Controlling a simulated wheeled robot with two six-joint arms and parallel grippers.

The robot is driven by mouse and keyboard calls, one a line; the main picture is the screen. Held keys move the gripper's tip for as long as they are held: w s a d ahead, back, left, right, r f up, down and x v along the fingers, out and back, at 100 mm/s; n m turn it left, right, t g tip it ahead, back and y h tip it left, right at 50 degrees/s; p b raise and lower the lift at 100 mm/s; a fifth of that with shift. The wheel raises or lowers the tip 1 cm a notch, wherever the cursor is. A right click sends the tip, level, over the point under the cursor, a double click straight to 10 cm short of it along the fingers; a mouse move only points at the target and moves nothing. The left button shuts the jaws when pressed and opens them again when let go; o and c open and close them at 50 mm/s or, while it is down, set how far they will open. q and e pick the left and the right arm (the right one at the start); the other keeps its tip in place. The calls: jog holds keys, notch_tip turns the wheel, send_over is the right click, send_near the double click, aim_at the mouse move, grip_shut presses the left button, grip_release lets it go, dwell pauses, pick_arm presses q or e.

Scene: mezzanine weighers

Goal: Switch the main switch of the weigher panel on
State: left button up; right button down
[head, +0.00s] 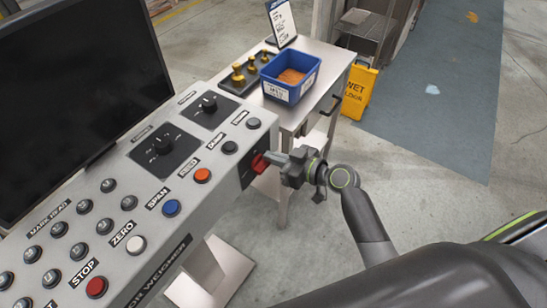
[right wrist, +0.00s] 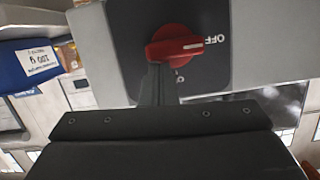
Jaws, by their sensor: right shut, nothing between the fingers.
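The weigher panel (head: 150,225) is a light grey sloped console on the left of the head view. Its main switch (head: 260,163) is a red rotary knob on a dark plate on the panel's right side face. In the right wrist view the red knob (right wrist: 170,48) has its white mark pointing right, at the word OFF. Another label below the knob is partly hidden by my fingers. My right gripper (head: 274,158) is shut and empty, its fingertips (right wrist: 158,72) at the knob's lower edge; I cannot tell if they touch. My left gripper is out of view.
A dark monitor (head: 80,95) stands behind the panel's buttons. A steel table (head: 330,68) beyond it holds a blue bin (head: 291,92) and brass weights (head: 238,78). Floor at right is clear.

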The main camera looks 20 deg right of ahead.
jog(key=shift+w+d+f+m+b, duration=0.15)
jog(key=shift+f+m+b, duration=0.05)
jog(key=shift+m+b, duration=0.45)
jog(key=shift+w+d+f+m+g+y+b, duration=0.15)
jog(key=shift+f+m+y+b, duration=0.55)
jog(key=shift+m+b, duration=1)
jog(key=shift+d+f+m+g+y+b, duration=0.1)
jog(key=shift+f+m+y+b, duration=0.85)
jog(key=shift+m, duration=1.3)
jog(key=shift+w+d+f+m+g+y+b, duration=0.15)
jog(key=shift+f+m+y+b, duration=0.3)
jog(key=shift+m+b, duration=1.35)
jog(key=shift+s+a+m+y, duration=0.2)
jog(key=shift+m+y, duration=0.1)
jog(key=shift+m, duration=0.8)
jog(key=shift+w, duration=0.15)
